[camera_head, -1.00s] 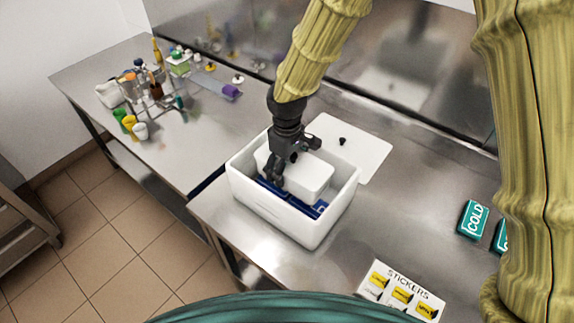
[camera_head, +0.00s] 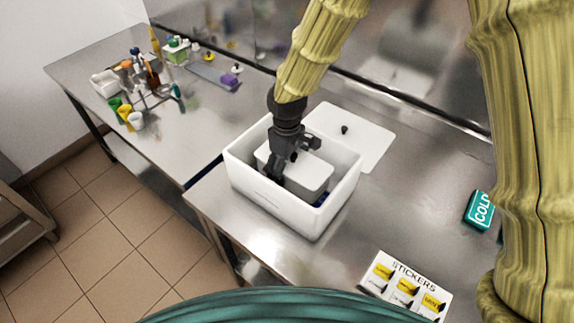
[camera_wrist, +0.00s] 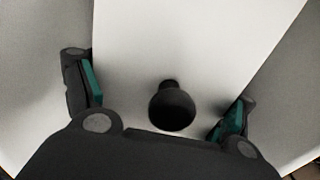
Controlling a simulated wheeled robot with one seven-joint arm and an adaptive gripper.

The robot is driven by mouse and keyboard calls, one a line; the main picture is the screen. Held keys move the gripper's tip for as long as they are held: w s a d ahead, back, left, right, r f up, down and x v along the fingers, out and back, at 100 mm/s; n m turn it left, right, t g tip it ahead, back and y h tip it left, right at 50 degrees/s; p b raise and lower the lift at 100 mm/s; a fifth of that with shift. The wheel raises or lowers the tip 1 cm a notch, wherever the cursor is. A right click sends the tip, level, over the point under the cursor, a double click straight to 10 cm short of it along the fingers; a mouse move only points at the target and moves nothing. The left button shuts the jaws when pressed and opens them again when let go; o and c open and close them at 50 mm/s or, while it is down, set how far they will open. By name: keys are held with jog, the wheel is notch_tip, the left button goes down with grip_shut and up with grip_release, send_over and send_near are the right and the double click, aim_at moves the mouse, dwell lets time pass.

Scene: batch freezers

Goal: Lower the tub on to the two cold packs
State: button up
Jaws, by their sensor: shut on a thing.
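The white tub (camera_head: 312,175) is inside the open white box (camera_head: 268,196), mostly below its rim. My gripper (camera_head: 279,172) reaches down into the box from above and is shut on the tub. In the wrist view the tub's pale top (camera_wrist: 190,50) lies between my two teal-padded fingers, with a dark knob (camera_wrist: 172,107) between them.
A flat white lid (camera_head: 362,140) with a black knob lies behind the box. A teal COLD pack (camera_head: 480,211) lies at right, partly near my arm. A STICKERS card (camera_head: 405,285) is at the front edge. A bottle rack (camera_head: 150,95) stands on the left table.

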jog(key=shift+f, duration=0.55)
dwell(0.5)
jog(key=o, duration=1.4)
jog(key=shift+r, duration=0.1)
notch_tip(320, 180, up, 16)
jog(key=p, duration=1.2)
dwell(0.6)
